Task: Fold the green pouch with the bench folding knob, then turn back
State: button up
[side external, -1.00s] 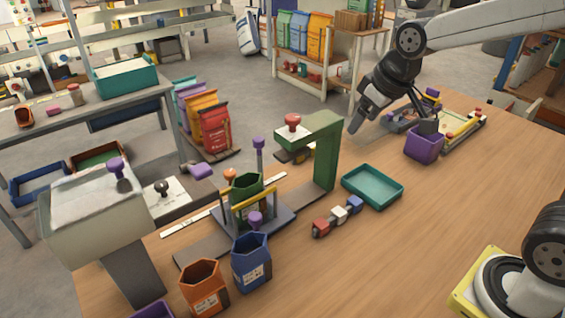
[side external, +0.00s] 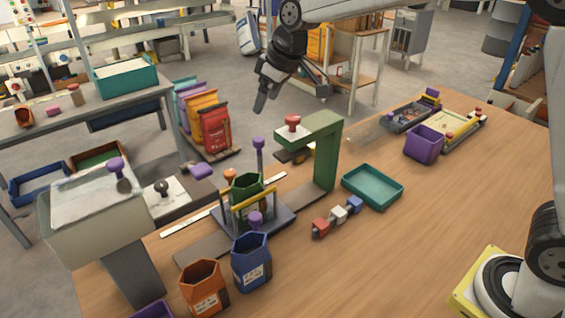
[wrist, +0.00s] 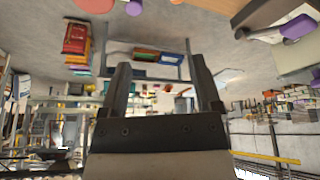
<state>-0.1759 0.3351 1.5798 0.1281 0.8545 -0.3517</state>
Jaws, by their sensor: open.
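The green pouch (side external: 246,187) stands upright in a stand with yellow bars and purple-topped posts, on the near left half of the bench. Its lower part is partly hidden by the bars. My gripper (side external: 292,92) is open and empty, high above and behind the green press frame, well apart from the pouch. In the wrist view my fingers (wrist: 160,68) are spread with nothing between them.
A green press frame (side external: 326,160) with a red knob stands beside the pouch stand. A purple pouch (side external: 424,147), teal tray (side external: 372,199), small blocks (side external: 339,214), orange pouch (side external: 203,285) and blue pouch (side external: 251,268) are on the bench. The right front bench is clear.

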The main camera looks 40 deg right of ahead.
jog(key=w+a+f+n, duration=0.2)
jog(key=w+a, duration=0.2)
jog(key=a, duration=0.1)
send_near(229, 172)
jog(key=f, duration=0.1)
jog(key=shift+w+d+f+y, duration=0.15)
jog(key=shift+w+d+y, duration=0.15)
jog(key=shift+y, duration=0.1)
jog(key=shift+a+f, duration=0.1)
jog(key=shift+x, duration=3.75)
grip_shut()
jog(key=shift+a+m+h, duration=0.1)
jog(key=shift+m+h, duration=0.8)
jog(key=shift+m, duration=1.7)
